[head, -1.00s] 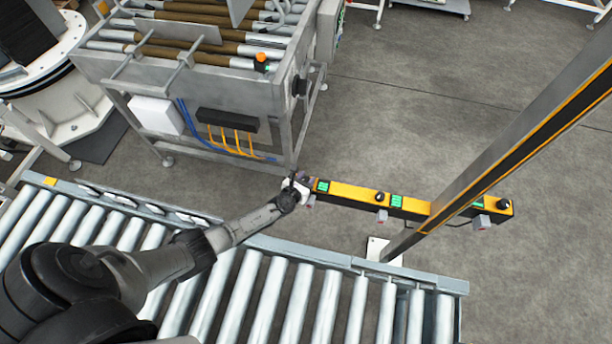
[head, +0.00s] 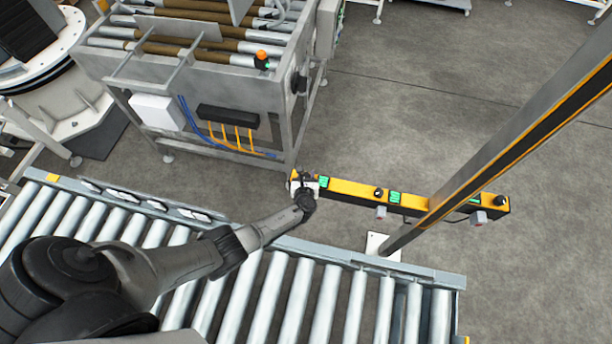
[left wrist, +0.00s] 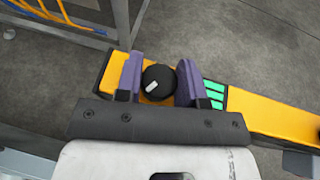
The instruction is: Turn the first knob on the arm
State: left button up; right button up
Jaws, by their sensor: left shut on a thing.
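The yellow and black arm (head: 350,190) reaches out sideways from a post. The first knob (left wrist: 158,79), round and black with a white mark, sits near the arm's left end. My left gripper (head: 304,181) is over that end and hides the knob in the head view. In the left wrist view, the purple fingers of my left gripper (left wrist: 160,72) are on either side of the knob, shut on it. The white mark points toward the lower left of that view. My right gripper is not in view.
Green buttons (left wrist: 213,94) lie right beside the right finger. More knobs (head: 378,192) (head: 500,201) sit farther along the arm. A tall post (head: 480,142) rises at the right. A roller conveyor (head: 300,290) runs below my arm; a metal roller machine (head: 190,75) stands behind.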

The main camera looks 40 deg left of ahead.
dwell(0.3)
pick_arm(q)
jog(key=o, duration=0.9)
jog(key=shift+s, duration=0.1)
jog(key=shift+s+d+r+p, duration=0.25)
jog(key=shift+r+p, duration=0.05)
jog(key=shift+p, duration=0.05)
jog(key=shift+p+v, duration=1.6)
jog(key=shift+v, duration=4.8)
jog(key=shift+d+f, duration=0.1)
jog(key=shift+f, duration=0.05)
